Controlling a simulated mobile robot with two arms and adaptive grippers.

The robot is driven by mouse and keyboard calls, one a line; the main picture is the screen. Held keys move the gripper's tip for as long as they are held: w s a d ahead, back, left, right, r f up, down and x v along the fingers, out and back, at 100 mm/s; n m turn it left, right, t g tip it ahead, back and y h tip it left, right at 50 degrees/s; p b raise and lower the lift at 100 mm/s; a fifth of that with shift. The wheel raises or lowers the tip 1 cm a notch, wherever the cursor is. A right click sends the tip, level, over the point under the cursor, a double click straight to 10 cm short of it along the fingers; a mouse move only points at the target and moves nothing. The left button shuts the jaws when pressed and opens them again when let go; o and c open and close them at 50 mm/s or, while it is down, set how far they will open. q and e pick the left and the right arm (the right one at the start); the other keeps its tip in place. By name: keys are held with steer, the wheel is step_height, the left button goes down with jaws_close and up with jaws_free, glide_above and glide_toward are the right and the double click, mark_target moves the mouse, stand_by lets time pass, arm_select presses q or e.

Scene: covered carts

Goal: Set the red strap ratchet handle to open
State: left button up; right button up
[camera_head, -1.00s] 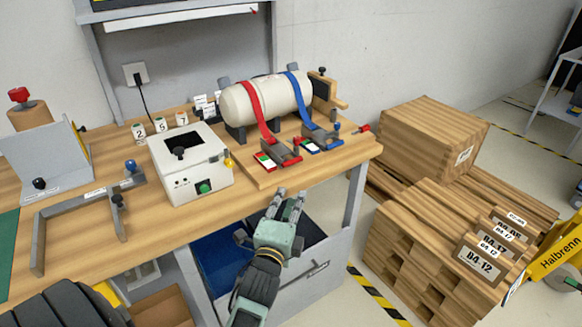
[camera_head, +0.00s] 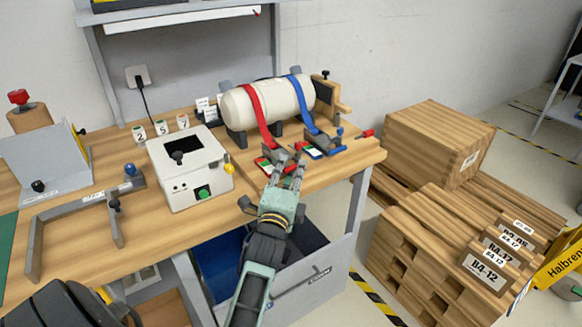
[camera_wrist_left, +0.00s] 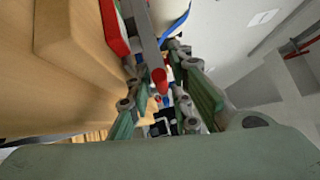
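The red strap (camera_head: 256,112) runs over a cream tank (camera_head: 280,100) down to its ratchet (camera_head: 275,156) at the front of a wooden board. My left gripper (camera_head: 286,178) is at the board's front edge, its fingertips close to this ratchet and partly covering it. In the left wrist view, the grey ratchet handle with a red tip (camera_wrist_left: 159,80) reaches in between my spread fingers (camera_wrist_left: 160,95). I cannot tell whether either finger touches it. The blue strap (camera_head: 303,101) and its ratchet (camera_head: 320,146) are just to the right. My right gripper is not in view.
A white box (camera_head: 190,165) with a green button stands left of the ratchets. A grey bracket frame (camera_head: 75,205) lies further left. Wooden crates (camera_head: 435,140) and pallets stand on the floor to the right.

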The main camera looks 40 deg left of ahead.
arm_select(q)
steer(key=shift+w+a+r, duration=0.1)
steer(key=shift+w+a, duration=0.1)
steer(key=shift+w, duration=0.15)
steer(key=shift+c, duration=0.4)
jaws_close()
